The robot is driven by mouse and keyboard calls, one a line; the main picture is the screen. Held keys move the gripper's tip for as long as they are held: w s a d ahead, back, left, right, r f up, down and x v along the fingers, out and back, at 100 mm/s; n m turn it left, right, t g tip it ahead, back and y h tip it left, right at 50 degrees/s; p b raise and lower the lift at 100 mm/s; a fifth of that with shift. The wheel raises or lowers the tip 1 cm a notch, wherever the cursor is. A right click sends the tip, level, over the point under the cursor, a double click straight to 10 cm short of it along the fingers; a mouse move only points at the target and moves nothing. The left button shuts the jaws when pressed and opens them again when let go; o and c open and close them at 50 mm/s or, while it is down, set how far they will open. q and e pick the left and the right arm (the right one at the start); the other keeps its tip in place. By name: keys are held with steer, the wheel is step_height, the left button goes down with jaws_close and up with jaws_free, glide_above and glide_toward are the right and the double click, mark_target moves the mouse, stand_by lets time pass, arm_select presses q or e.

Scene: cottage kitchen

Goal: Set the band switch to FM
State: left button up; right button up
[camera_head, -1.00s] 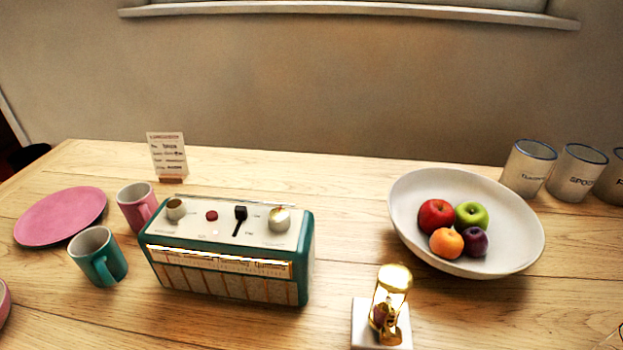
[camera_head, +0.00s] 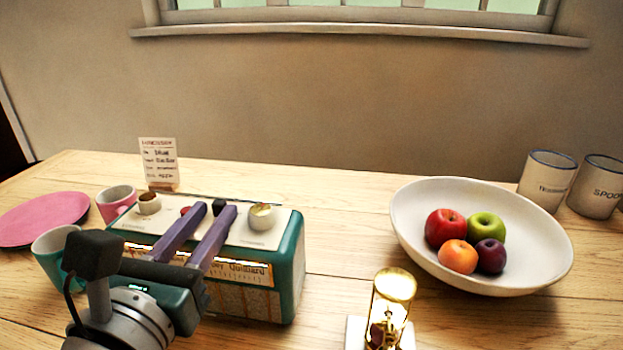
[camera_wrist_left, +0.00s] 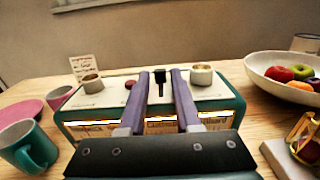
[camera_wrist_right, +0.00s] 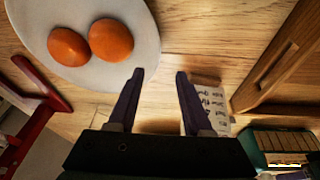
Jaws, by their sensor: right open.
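The radio (camera_head: 262,290) is teal with a cream top and stands on the table's left half. Its black band switch (camera_head: 218,207) is a small lever on the top, between a red button (camera_wrist_left: 131,84) and a cream knob (camera_wrist_left: 202,74). My left gripper (camera_head: 214,211) reaches over the radio's front edge, open, its purple fingers pointing at the switch. In the left wrist view the switch (camera_wrist_left: 160,76) shows between the fingertips with gaps on both sides; contact is not visible. The switch's labels are unreadable. My right gripper (camera_wrist_right: 159,75) is open and empty.
A green mug (camera_head: 48,255) and a pink mug (camera_head: 115,204) stand left of the radio. A small card (camera_head: 159,163) stands behind it. A gold-topped hourglass (camera_head: 392,300) and a fruit bowl (camera_head: 540,265) are to the right. The right wrist view shows a white plate (camera_wrist_right: 135,45).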

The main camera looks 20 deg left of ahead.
arm_select(q)
steer(key=shift+x, duration=0.85)
jaws_close()
stand_by(0.8)
